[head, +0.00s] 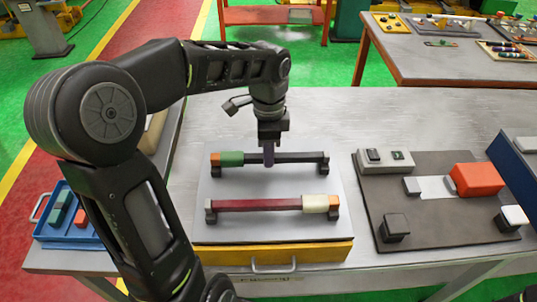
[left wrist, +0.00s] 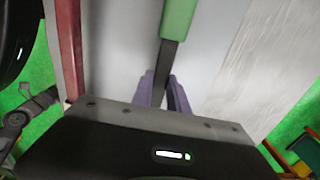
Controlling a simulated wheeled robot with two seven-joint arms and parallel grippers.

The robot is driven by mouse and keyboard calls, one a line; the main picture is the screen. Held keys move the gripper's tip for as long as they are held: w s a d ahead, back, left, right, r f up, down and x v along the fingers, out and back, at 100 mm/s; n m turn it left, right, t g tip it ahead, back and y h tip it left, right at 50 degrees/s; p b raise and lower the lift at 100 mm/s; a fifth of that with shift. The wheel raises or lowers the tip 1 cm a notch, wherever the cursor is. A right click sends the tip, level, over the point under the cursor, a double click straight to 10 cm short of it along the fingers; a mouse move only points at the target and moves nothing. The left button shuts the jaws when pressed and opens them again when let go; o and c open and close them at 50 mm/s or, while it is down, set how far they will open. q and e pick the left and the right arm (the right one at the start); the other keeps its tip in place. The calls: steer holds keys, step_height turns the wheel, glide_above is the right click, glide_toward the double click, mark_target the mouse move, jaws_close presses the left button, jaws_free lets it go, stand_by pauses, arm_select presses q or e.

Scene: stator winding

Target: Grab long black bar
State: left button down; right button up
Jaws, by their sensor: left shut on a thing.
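The long black bar (head: 298,158) lies level across two small black supports on a light grey plate, at the back. Its left end carries a green block (head: 231,158) and an orange end piece (head: 215,159). My left gripper (head: 268,160) points down over the bar's middle, with its purple fingers shut on it. In the left wrist view, the purple fingers (left wrist: 164,95) stand on both sides of the dark bar (left wrist: 170,62), and the green block (left wrist: 178,18) is beyond them. The bar still seems to rest on its supports. My right gripper is not in view.
A dark red bar (head: 255,205) with a cream block (head: 315,203) lies parallel in front. A yellow drawer (head: 270,256) is below the plate (head: 275,232). A dark board (head: 445,225) with an orange block (head: 478,179) stands right; a blue tray (head: 62,239) is at left.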

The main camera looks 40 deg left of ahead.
arm_select(q)
step_height(320, 180, up, 7)
steer(key=shift+r+b, duration=0.1)
steer(key=shift+b, duration=0.35)
step_height(320, 180, up, 3)
steer(key=shift+f+p, duration=0.2)
steer(key=shift+p, duration=0.5)
